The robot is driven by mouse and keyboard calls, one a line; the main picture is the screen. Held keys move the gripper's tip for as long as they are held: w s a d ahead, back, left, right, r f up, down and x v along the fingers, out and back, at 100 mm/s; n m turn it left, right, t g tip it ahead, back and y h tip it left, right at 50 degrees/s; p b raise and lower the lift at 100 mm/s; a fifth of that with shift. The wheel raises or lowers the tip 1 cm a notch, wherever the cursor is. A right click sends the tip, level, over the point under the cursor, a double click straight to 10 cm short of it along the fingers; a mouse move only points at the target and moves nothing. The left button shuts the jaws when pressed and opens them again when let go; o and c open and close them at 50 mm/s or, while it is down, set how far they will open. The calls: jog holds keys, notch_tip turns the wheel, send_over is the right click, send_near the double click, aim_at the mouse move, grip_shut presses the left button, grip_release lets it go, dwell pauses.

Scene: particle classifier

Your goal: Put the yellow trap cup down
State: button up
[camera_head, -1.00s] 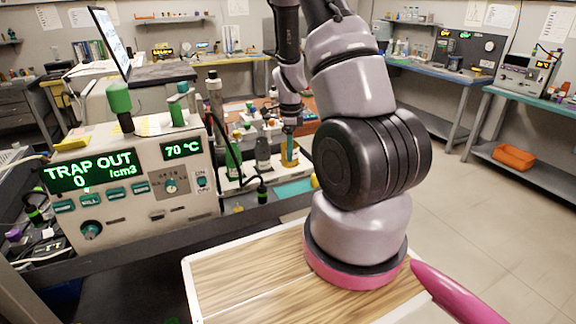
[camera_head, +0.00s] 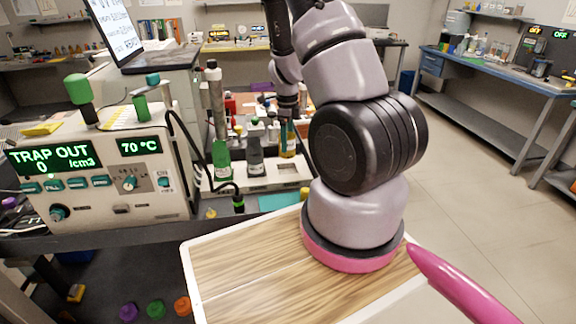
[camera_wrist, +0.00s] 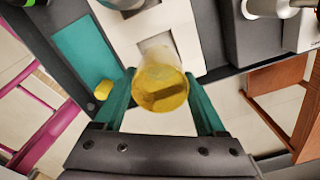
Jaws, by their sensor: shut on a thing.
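My gripper (camera_wrist: 162,100) has two teal fingers, one on each side of the yellow trap cup (camera_wrist: 162,88). It is shut on the cup. The cup is a see-through yellow vessel, seen from above in the wrist view, over a white holder (camera_wrist: 195,45) with square openings. In the head view, the cup (camera_head: 288,146) shows small and amber-yellow below my gripper (camera_head: 287,118), at the right of the white holder (camera_head: 262,184). I cannot tell whether the cup's bottom touches the holder.
A green bottle (camera_head: 221,160) and a grey bottle (camera_head: 255,158) stand in the holder, left of the cup. The trap machine (camera_head: 100,165) reads "TRAP OUT 0". A teal pad (camera_wrist: 85,48) lies beside the holder, with a small yellow piece (camera_wrist: 103,90) near its edge.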

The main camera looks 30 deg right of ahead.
notch_tip(320, 180, down, 8)
jog(key=shift+r, duration=0.15)
dwell(0.4)
